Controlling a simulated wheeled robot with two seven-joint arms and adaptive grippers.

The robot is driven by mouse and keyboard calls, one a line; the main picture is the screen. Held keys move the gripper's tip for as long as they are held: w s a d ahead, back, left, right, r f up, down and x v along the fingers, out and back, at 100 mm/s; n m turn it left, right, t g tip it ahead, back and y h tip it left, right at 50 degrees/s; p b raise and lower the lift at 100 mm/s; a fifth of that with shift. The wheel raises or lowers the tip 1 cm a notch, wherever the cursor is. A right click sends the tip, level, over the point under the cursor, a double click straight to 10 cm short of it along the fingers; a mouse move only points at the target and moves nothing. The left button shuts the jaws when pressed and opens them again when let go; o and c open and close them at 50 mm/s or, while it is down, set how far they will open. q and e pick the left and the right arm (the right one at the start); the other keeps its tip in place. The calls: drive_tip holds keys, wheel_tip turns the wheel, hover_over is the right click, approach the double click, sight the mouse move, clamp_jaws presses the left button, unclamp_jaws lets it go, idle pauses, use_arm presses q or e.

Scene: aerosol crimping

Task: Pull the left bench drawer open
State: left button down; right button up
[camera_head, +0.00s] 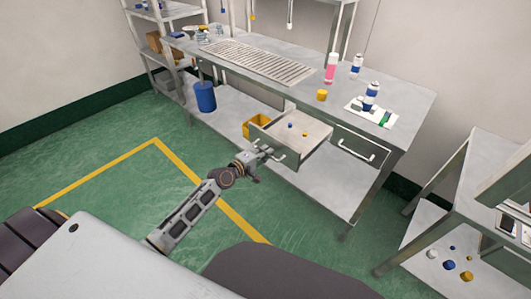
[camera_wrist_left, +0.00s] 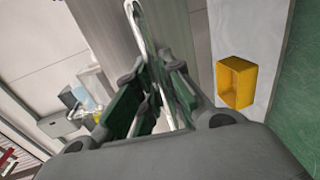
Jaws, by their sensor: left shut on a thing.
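The left bench drawer (camera_head: 312,133) stands pulled out from under the bench top, its inside open to view with a few small blue and orange items in it. My left gripper (camera_head: 266,154) is at the drawer's front, shut on its bar handle (camera_head: 283,156). In the left wrist view the pale handle (camera_wrist_left: 139,22) runs between the fingers of my left gripper (camera_wrist_left: 155,82). My fingers hide part of the handle. My right gripper is not in view.
The right drawer (camera_head: 352,147) is shut. A yellow bin (camera_head: 253,125) and blue drum (camera_head: 205,96) sit below. Green floor (camera_head: 120,182) is clear at left.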

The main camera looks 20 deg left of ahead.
use_arm(q)
drive_tip(key=c, duration=1.6)
unclamp_jaws()
drive_tip(key=shift+o, duration=0.4)
drive_tip(key=v, duration=1.2)
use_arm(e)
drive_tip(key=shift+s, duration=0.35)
use_arm(q)
drive_tip(key=shift+f, duration=0.1)
